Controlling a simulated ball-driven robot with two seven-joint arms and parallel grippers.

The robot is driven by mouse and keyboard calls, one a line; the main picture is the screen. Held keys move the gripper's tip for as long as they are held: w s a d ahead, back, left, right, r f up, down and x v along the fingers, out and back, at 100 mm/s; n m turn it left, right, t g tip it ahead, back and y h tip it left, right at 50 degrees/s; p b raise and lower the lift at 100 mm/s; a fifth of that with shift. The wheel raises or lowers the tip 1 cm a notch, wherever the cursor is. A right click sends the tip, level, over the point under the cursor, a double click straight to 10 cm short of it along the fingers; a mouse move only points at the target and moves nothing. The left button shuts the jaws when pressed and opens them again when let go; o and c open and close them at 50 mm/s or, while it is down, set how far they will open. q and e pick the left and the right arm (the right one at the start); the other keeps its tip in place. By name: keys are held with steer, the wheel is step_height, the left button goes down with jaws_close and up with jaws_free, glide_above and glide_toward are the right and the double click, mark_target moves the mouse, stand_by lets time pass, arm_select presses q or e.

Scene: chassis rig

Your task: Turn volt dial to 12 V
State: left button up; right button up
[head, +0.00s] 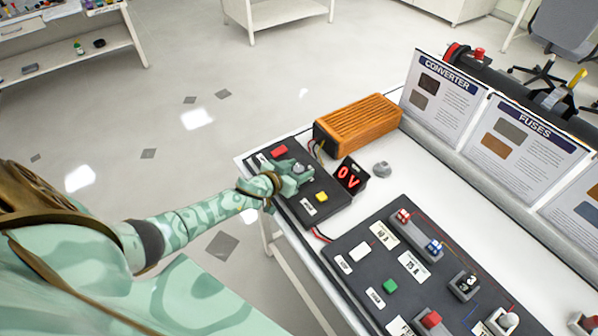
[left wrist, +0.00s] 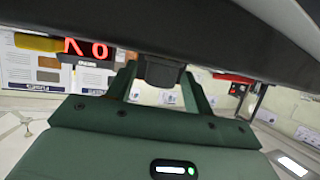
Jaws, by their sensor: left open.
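The volt panel is a dark box (head: 325,207) at the table's left end, with a red button (head: 279,151) and a yellow button (head: 321,197). Its red display (head: 349,177) reads 0 V; the digits show upside down in the left wrist view (left wrist: 85,49). My left gripper (head: 295,175) is over the panel between the two buttons and covers most of the dial there. In the left wrist view a dark knob (left wrist: 160,71) is between the two open fingers; I cannot tell whether they touch it. My right gripper is not in view.
An orange finned converter (head: 357,121) stands behind the panel. A loose grey knob-like piece (head: 381,169) lies right of the display. A larger dark board (head: 400,262) with fuses and buttons fills the front right. Posters (head: 443,92) stand along the back edge.

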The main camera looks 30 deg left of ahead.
arm_select(q)
steer(key=shift+w, duration=0.15)
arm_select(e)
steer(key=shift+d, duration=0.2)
arm_select(q)
steer(key=c, duration=1)
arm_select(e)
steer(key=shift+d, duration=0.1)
